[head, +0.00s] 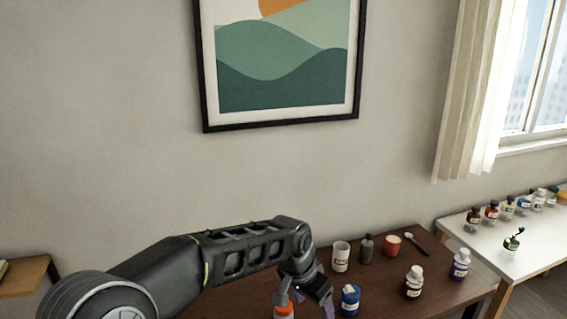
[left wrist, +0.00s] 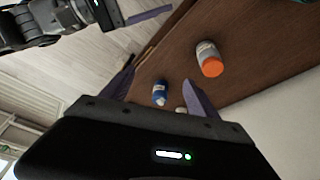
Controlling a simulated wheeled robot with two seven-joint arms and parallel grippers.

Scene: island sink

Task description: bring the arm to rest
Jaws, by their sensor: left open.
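My left arm reaches in from the lower left in the head view and bends down over the brown table (head: 390,240). My left gripper shows only in part at the bottom edge of the head view, one purple finger (head: 327,307) visible. In the left wrist view my left gripper (left wrist: 160,90) is open, its purple fingers spread with nothing held. A blue bottle (left wrist: 160,92) shows beyond, in the gap between them. Part of my right gripper (left wrist: 150,14), one purple finger, shows at the top of the left wrist view; its opening cannot be judged.
A bottle with an orange cap (head: 284,310) stands close beside my left wrist. A white table (head: 480,243) holds several bottles.

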